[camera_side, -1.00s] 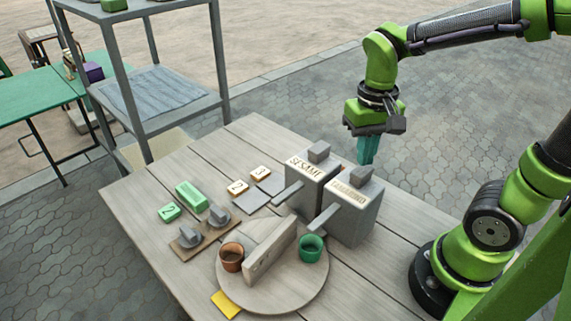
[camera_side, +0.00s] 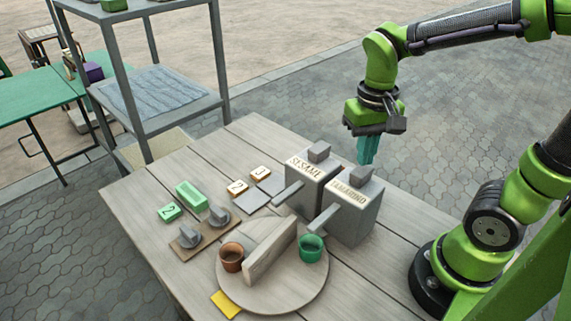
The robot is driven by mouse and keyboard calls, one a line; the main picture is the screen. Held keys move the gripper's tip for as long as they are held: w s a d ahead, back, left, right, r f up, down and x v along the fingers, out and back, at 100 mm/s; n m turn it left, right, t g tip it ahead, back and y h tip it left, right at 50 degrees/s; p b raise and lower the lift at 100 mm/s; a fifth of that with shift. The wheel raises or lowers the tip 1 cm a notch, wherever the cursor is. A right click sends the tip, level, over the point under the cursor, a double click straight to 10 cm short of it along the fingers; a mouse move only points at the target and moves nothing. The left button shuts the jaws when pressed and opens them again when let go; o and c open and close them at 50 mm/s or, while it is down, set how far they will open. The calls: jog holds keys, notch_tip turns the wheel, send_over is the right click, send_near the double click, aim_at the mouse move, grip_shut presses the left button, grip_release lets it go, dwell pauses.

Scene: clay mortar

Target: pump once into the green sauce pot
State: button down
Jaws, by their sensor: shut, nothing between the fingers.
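The green sauce pot (camera_side: 311,248) stands upright on the right part of a round board (camera_side: 290,299). A brown pot (camera_side: 231,257) stands on the board's left part, with an upright divider (camera_side: 270,255) between them. Two grey dispensers stand behind: one labelled SESAME (camera_side: 307,190), and one to its right (camera_side: 350,220) whose label seems to read TAMARIND. Each has a grey block on top and a spout toward the board. The right one's spout points toward the green pot. My gripper (camera_side: 367,162) is shut and empty, with teal fingers pointing down, above and behind the right dispenser.
A small board with two grey knobs (camera_side: 218,216), a green block (camera_side: 190,195) and numbered tiles (camera_side: 237,188) lie on the left of the wooden table (camera_side: 150,215). A yellow tab (camera_side: 226,304) shows at the round board's front left. A grey shelf (camera_side: 150,95) stands behind.

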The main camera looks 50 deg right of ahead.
aim_at(362, 170)
jog(key=shift+f, duration=0.2)
jog(key=shift+f, duration=0.5)
jog(key=shift+f, duration=0.2)
dwell(0.4)
jog(key=shift+f, duration=0.7)
dwell(0.3)
jog(key=shift+r, duration=1.6)
